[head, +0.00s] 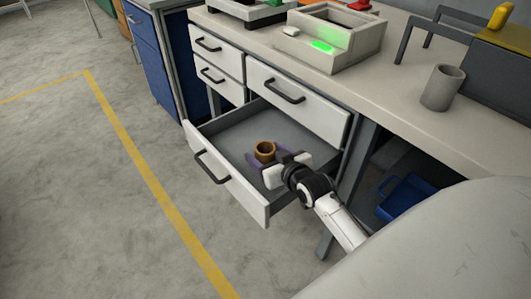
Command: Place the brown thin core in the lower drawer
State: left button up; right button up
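The brown thin core (265,151), a short open ring, stands upright in the pulled-out lower drawer (228,178), seemingly on its grey floor. My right gripper (263,150) reaches into this drawer from the lower right. Its purple fingers lie on either side of the core and look spread apart. Whether either finger touches the core is too small to tell. My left gripper is not in view.
A closed wide drawer (296,101) sits above the open one, with smaller closed drawers (219,53) to its left. The worktop (408,111) holds a beige device (331,38) with a green light and a grey cup (442,88). A blue bin (402,197) stands below. The floor at left is clear.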

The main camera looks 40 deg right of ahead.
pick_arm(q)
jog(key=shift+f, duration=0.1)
pick_arm(e)
jog(key=shift+r, duration=0.1)
jog(key=shift+r, duration=0.2)
jog(key=p+v, duration=0.3)
jog(key=v, duration=0.8)
jog(key=shift+s, duration=0.25)
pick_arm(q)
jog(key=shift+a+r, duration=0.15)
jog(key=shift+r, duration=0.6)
pick_arm(e)
jog(key=shift+s+r, duration=0.1)
jog(key=shift+s, duration=0.1)
jog(key=shift+c, duration=0.3)
dwell(0.3)
